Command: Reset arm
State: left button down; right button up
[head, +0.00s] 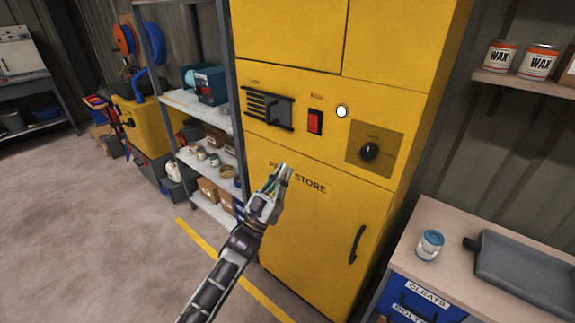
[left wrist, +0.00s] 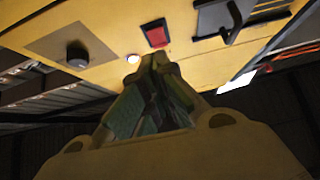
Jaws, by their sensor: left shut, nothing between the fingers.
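My left gripper (head: 284,171) is shut and empty, raised in front of the yellow cabinet. It also shows in the left wrist view (left wrist: 154,62), with its fingertips together. The yellow cabinet (head: 300,235) has a panel with a red rocker switch (head: 315,122), a round lit white lamp (head: 341,112), a black knob (head: 369,151) on a darker plate, and a grey lever at a slotted vent (head: 268,109). The left wrist view shows the red switch (left wrist: 156,33), the lamp (left wrist: 133,58) and the knob (left wrist: 77,55). My right gripper is not in view.
A shelf unit (head: 203,108) with boxes and cans stands left of the cabinet. A workbench (head: 455,217) with a blue can (head: 430,245) and a grey tray (head: 527,270) is at the right. Wax tins (head: 500,55) sit on a wall shelf. The floor at left is clear.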

pick_arm(q)
jog(key=shift+s+a+f, duration=0.15)
jog(key=shift+f, duration=0.15)
